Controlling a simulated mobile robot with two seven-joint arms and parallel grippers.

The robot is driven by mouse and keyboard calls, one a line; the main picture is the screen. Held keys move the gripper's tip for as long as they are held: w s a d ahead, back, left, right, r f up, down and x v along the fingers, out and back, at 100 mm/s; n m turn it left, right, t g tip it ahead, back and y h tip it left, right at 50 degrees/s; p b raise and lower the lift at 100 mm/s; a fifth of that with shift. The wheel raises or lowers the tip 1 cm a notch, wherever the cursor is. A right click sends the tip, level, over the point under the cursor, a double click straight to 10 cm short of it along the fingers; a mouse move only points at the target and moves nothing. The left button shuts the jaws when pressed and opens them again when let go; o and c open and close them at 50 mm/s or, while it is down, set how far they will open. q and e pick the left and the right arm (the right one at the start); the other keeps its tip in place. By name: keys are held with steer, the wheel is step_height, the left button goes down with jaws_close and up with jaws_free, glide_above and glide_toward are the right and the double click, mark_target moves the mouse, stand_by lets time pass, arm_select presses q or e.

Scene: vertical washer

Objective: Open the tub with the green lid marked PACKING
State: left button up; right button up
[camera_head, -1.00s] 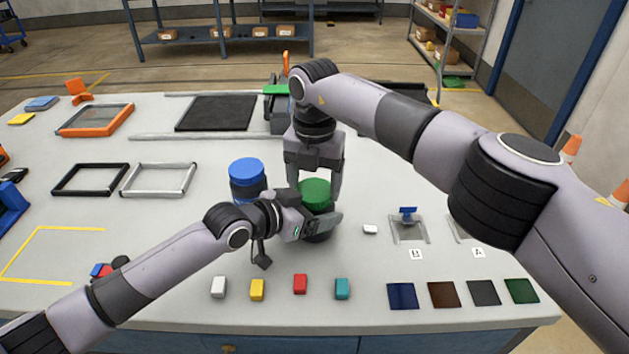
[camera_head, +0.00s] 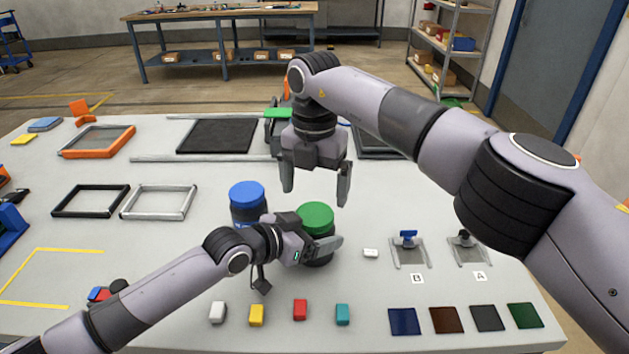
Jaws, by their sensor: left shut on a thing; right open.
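The tub with the green lid (camera_head: 316,217) stands upright near the middle of the table; its dark body shows below the lid. The lid sits on the tub. No PACKING marking is readable from here. My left gripper (camera_head: 318,248) is shut on the tub's body from the left and front, hiding much of it. My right gripper (camera_head: 316,193) is open and empty, fingers pointing down, above and behind the green lid and apart from it. A second tub with a blue lid (camera_head: 247,194) stands just left of the green one, partly behind my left arm.
A small white block (camera_head: 370,253) lies right of the tub. Two small fixtures, B (camera_head: 409,250) and A (camera_head: 468,249), stand further right. Coloured blocks, such as the red one (camera_head: 300,309), and flat squares line the front. Empty frames (camera_head: 158,202) lie left.

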mark_target(315, 213)
steer(key=m, duration=0.1)
steer(key=r+m, duration=0.1)
steer(key=m, duration=0.2)
steer(key=shift+r, duration=0.3)
steer(key=m, duration=0.2)
steer(key=r+m, duration=0.1)
steer(key=m, duration=0.2)
steer(key=shift+r, duration=0.2)
steer(key=shift+f, duration=4)
steer(key=c, duration=1.1)
steer(key=n, duration=0.5)
steer(key=shift+r, duration=0.1)
steer(key=n, duration=0.5)
